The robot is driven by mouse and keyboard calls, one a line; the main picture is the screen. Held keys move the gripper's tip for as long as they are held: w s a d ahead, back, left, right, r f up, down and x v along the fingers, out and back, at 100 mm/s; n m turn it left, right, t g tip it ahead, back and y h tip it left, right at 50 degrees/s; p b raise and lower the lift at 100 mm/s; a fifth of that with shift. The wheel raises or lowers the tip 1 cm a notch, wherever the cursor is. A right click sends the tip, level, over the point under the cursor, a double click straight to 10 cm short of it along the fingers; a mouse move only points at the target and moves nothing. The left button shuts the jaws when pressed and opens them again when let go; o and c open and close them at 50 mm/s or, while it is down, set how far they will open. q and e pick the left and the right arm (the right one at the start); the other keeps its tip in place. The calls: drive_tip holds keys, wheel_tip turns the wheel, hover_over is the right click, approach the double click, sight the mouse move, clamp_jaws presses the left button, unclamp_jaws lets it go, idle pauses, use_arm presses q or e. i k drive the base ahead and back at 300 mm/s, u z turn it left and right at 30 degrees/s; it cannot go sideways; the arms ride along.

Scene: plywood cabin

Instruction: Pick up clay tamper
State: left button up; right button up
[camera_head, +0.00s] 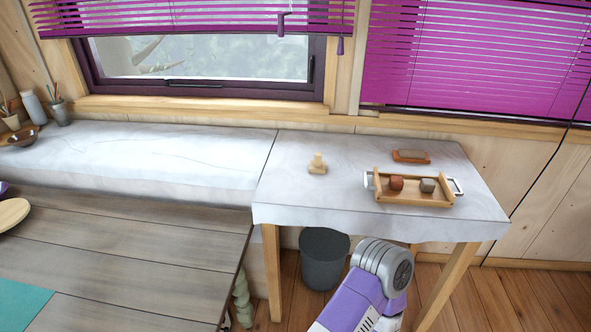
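A small pale wooden piece with a flat base and an upright grip, which looks like the clay tamper (317,168), stands on the white-covered table (285,205), left of the tray. Nothing touches it. A purple and grey link of my own arm shows at the bottom, in front of the table and below its top. Neither of my grippers is in view, so I cannot see whether they are open or shut.
A dark bucket (324,262) stands under the table. The tabletop around the tamper is clear.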

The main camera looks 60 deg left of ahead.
sight(316, 166)
drive_tip(key=u, duration=1.35)
